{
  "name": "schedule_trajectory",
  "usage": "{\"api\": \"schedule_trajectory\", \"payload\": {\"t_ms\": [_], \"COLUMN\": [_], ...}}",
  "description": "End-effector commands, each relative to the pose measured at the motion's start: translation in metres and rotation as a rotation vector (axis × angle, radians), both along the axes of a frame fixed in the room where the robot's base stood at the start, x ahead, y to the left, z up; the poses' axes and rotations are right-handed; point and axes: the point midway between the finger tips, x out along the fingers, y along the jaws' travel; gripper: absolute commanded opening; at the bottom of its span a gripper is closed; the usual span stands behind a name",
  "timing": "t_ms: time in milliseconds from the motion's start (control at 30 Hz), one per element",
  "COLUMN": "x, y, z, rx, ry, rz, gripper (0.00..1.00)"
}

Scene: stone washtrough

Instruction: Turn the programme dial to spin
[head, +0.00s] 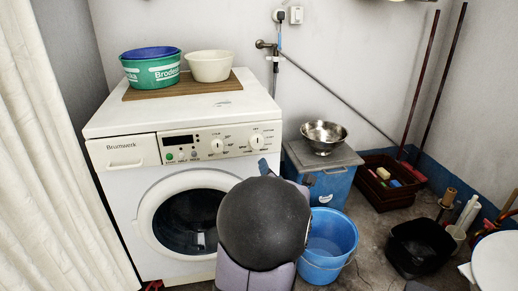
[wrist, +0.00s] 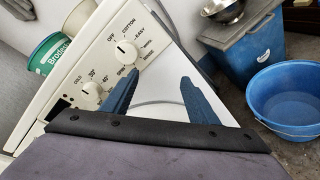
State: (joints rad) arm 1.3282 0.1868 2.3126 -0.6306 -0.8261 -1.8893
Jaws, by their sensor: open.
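The white washing machine (head: 120,195) stands against the wall. Its programme dial (head: 257,140) is the right-hand knob on the front panel. In the wrist view the programme dial (wrist: 125,51) is a cream knob ringed by labels including off, cotton, easy, wool and spin. A small dark mark on it seems to face up-left, towards off; this is hard to tell. My gripper (wrist: 159,76) is open and empty, its two blue fingers apart. The dial lies beyond the left finger, with no visible contact. In the head view my arm hides most of the gripper; one blue finger (head: 263,167) shows below the dial.
A temperature dial (head: 217,146) sits left of the programme dial. A green tub (head: 152,72) and a cream bowl (head: 210,66) stand on the machine's top. A blue box (head: 330,187) with a metal bowl (head: 323,136) and a blue bucket (head: 330,235) stand to the right.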

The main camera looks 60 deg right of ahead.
Motion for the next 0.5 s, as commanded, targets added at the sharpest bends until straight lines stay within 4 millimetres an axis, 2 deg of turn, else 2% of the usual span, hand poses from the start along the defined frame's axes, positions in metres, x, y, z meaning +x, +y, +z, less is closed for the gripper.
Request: {"api": "schedule_trajectory", "payload": {"t_ms": [100, 233, 500], "x": [0.012, 0.018, 0.019], "y": [0.006, 0.011, 0.012], "z": [0.026, 0.044, 0.047], "rx": [-0.234, -0.428, -0.575], "ry": [0.108, 0.212, 0.354], "rz": [0.085, 0.126, 0.145], "gripper": [0.54, 0.54, 0.54]}}
